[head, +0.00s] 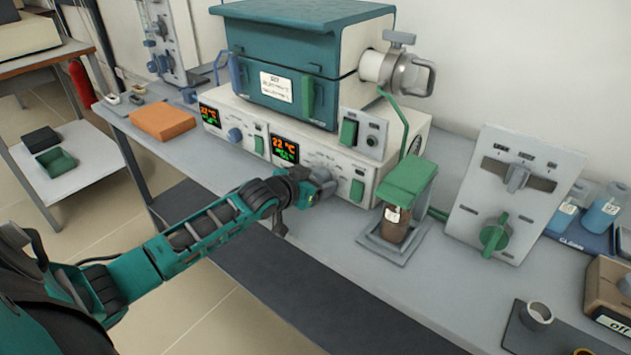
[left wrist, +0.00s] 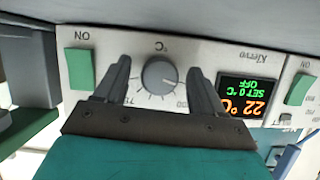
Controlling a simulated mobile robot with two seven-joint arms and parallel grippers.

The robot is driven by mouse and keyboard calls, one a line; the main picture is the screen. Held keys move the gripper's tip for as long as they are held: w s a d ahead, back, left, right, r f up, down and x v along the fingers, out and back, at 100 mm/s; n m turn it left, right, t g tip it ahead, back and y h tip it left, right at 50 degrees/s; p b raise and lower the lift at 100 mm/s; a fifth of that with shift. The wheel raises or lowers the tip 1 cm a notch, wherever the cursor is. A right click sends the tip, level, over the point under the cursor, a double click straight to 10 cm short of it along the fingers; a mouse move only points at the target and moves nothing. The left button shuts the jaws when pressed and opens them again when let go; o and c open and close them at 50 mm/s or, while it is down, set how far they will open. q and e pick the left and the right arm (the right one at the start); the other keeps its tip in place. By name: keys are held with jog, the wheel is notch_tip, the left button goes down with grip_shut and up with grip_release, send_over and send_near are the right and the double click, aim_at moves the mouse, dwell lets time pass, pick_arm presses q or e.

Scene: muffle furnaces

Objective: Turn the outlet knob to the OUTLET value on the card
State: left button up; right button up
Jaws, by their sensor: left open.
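My left gripper (head: 322,184) is at the front of the right-hand furnace controller, open. In the left wrist view, upside down, the open left gripper (left wrist: 159,67) has one finger on each side of a grey °C knob (left wrist: 160,75). I cannot tell whether the fingers touch it. The display (left wrist: 243,98) beside it reads 22 °C, SET 0 °C, OFF. A white card (head: 276,86) with handwriting too small to read is on the teal furnace door. No label reading OUTLET is legible, so I cannot tell which knob is the outlet knob. My right gripper is not in view.
A sloped panel (head: 468,222) with a grey bar knob (head: 517,178) and a green knob (head: 495,236) stands right. A green-topped stand (head: 407,181) with a brown jar is close right of my gripper. An orange block (head: 163,121) lies left. Bottles stand far right.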

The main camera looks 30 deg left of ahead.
pick_arm(q)
jog(key=c, duration=1.1)
jog(key=shift+o, duration=0.2)
